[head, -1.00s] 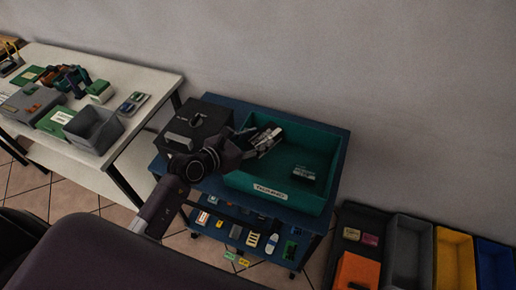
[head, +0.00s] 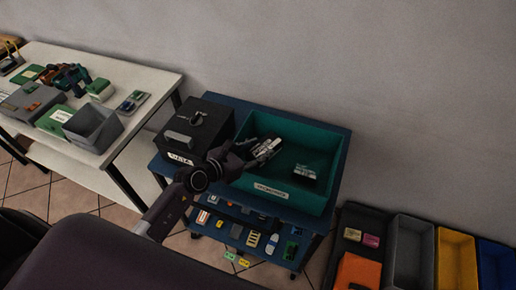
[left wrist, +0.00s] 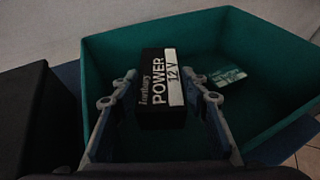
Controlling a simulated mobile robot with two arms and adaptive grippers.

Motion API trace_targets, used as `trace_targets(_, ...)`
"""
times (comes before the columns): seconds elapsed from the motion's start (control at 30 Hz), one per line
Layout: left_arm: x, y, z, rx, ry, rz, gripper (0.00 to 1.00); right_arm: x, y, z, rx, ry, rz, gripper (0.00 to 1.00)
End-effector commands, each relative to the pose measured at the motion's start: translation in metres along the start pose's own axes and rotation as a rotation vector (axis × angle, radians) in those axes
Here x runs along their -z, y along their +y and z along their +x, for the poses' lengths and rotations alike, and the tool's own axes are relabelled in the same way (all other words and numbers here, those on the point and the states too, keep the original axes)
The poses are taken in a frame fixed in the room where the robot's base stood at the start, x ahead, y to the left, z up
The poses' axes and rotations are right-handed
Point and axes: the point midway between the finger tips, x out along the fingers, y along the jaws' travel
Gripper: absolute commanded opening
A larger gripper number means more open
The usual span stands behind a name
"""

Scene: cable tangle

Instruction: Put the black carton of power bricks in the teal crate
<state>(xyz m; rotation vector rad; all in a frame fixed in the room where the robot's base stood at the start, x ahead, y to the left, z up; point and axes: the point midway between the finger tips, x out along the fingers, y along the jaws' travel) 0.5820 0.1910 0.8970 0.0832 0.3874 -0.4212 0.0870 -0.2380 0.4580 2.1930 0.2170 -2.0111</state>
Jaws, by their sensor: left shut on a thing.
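The black carton (left wrist: 158,85), marked POWER 12 V in white, is between the fingers of my left gripper (left wrist: 160,100) in the left wrist view. The gripper is shut on it. The teal crate (left wrist: 105,48) surrounds the carton in that view; I cannot tell whether the carton touches the floor. In the head view my left gripper (head: 264,150) is over the left part of the teal crate (head: 325,150), and the carton is mostly hidden there. My right gripper is not in view.
A small dark box with a pale label (head: 304,172) lies in the crate, right of my gripper. A black bin (head: 217,118) stands left of the crate on the blue cart (head: 340,132). A white table (head: 150,75) is at left; coloured bins (head: 455,260) are at right.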

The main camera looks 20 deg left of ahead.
Motion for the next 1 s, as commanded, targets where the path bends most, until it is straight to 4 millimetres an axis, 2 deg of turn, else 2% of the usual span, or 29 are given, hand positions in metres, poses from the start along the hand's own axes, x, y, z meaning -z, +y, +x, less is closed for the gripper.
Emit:
trace_targets(0.2,0.002,0.001,0.002,-0.001,-0.003,0.001,0.06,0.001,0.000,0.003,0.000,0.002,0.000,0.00)
trace_targets(0.23,0.004,0.000,0.002,0.000,0.000,0.001,0.42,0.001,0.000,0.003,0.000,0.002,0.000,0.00)
trace_targets(0.4,0.004,0.000,0.002,0.000,0.000,0.001,0.59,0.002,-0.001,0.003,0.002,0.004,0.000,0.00)
trace_targets(0.67,0.003,0.000,0.001,0.000,0.000,0.001,0.59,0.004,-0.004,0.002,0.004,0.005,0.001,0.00)
trace_targets(0.83,-0.012,0.000,-0.005,-0.001,-0.002,0.002,0.59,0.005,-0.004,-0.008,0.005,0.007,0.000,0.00)
trace_targets(1.0,-0.005,0.000,-0.032,0.000,0.002,0.002,0.59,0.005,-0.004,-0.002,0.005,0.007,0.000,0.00)
